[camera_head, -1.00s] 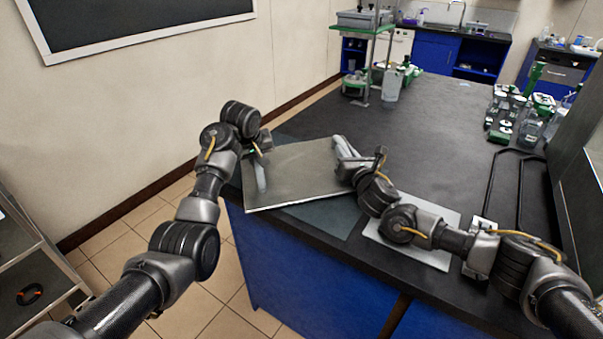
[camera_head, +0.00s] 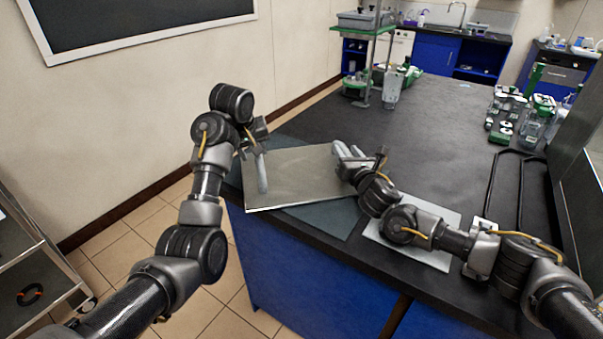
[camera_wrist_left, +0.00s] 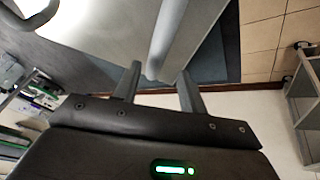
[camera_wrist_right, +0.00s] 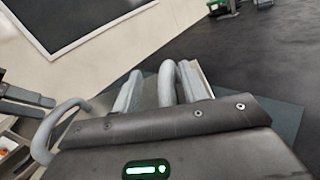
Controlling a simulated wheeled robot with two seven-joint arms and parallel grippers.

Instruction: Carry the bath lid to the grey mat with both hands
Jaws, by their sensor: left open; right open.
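The bath lid (camera_head: 300,180) is a flat grey metal plate with a raised bar handle at each end. It lies over the dark grey mat (camera_head: 335,218), which shows around its front and back. My left gripper (camera_head: 255,143) is open at the far end of the left handle (camera_head: 262,172); in the left wrist view that handle (camera_wrist_left: 166,40) lies just beyond and between the fingertips (camera_wrist_left: 158,78). My right gripper (camera_head: 360,160) is open at the right handle (camera_head: 341,150); in the right wrist view the handle (camera_wrist_right: 168,82) shows between the fingers. Whether either touches is unclear.
A pale sheet (camera_head: 440,254) lies under my right forearm. A green-framed stand (camera_head: 366,70) is at the back, and green-and-white bioreactor equipment (camera_head: 520,115) is at right. The middle of the black bench (camera_head: 430,130) is clear. A shelf cart (camera_head: 40,260) stands at left.

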